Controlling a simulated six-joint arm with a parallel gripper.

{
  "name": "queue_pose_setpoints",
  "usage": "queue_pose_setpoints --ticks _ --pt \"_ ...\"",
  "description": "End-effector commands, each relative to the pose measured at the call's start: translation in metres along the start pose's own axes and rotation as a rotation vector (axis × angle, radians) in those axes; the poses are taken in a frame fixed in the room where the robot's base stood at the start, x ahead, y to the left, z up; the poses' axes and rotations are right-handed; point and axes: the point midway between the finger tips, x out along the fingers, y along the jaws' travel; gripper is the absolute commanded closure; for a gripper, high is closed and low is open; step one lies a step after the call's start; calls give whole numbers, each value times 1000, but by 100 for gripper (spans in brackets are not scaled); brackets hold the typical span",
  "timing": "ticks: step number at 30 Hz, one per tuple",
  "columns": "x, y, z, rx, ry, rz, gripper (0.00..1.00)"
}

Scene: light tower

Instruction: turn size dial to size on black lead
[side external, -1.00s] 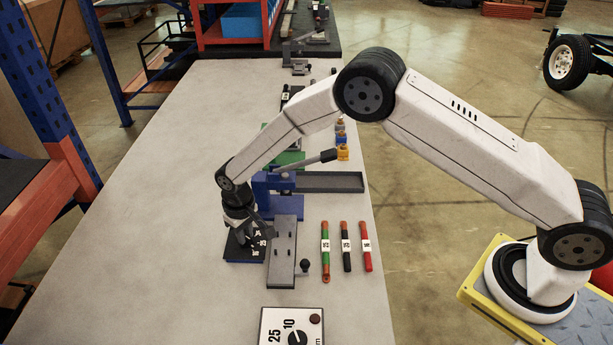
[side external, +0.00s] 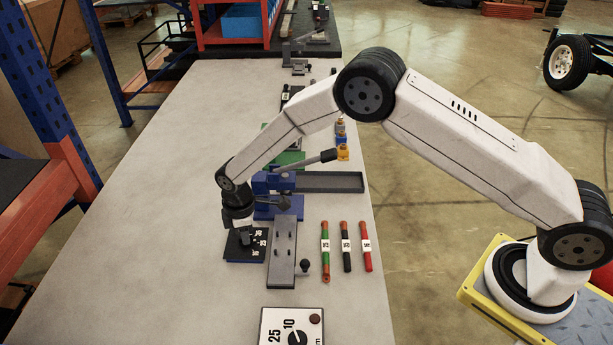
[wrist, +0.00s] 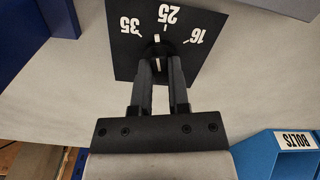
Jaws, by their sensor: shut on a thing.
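The black size dial plate (side external: 238,254) lies at the left of the bench fixture. In the wrist view the plate (wrist: 122,62) carries the white marks 35, 25 and 16, upside down. My gripper (side external: 246,239) points down over it, and in the wrist view my gripper (wrist: 160,64) is shut on the dial knob (wrist: 157,45). The knob's white mark points up towards 25, slightly to the 35 side; the fingers hide much of the knob. The black lead (side external: 346,255) lies right of the fixture; its white tag is too small to read surely.
A green lead (side external: 325,262) and a red lead (side external: 366,255) lie either side of the black one. A grey plate (side external: 283,250) and blue press (side external: 285,207) stand close to my gripper. A white dial box (side external: 272,330) is at the front. The bench's left side is clear.

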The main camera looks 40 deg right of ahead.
Motion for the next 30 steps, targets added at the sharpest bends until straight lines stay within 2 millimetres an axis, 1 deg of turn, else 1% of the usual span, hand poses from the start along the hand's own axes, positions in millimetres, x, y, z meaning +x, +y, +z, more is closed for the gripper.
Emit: queue_pose_setpoints --ticks 9,15,21,30 --pt "1 0 0 -297 0 0 100" --pt "1 0 0 -450 0 0 100" --pt "1 0 0 -550 0 0 100" --pt "1 0 0 -597 0 0 100"
